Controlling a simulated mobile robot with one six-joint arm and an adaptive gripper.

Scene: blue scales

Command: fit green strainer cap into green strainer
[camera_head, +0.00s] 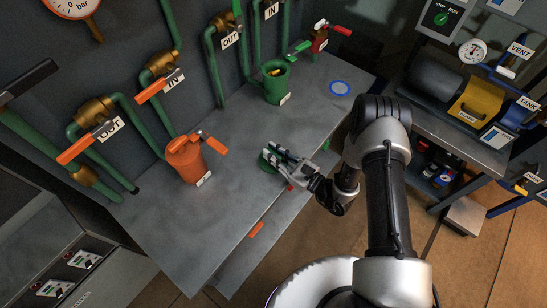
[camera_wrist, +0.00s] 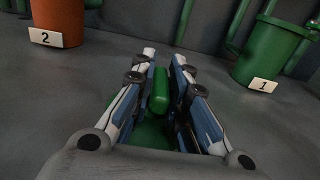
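The green strainer cap (camera_head: 266,163) is on the grey bench near its front edge, partly hidden by my gripper. In the wrist view its upright green handle (camera_wrist: 160,90) stands between my two fingers, with the green disc below. My gripper (camera_head: 270,152) is low at the cap, one finger on each side of the handle; it also shows in the wrist view (camera_wrist: 162,58). Whether the fingers press on the handle is unclear. The green strainer (camera_head: 276,88) stands upright at the back of the bench, its top open. It also shows at right in the wrist view (camera_wrist: 270,52), labelled 1.
An orange strainer (camera_head: 187,162), labelled 2, stands to the left with its top covered. Green pipes with valves (camera_head: 156,80) line the back wall. A blue-rimmed disc (camera_head: 340,88) lies on the bench at right. The bench between the cap and the green strainer is clear.

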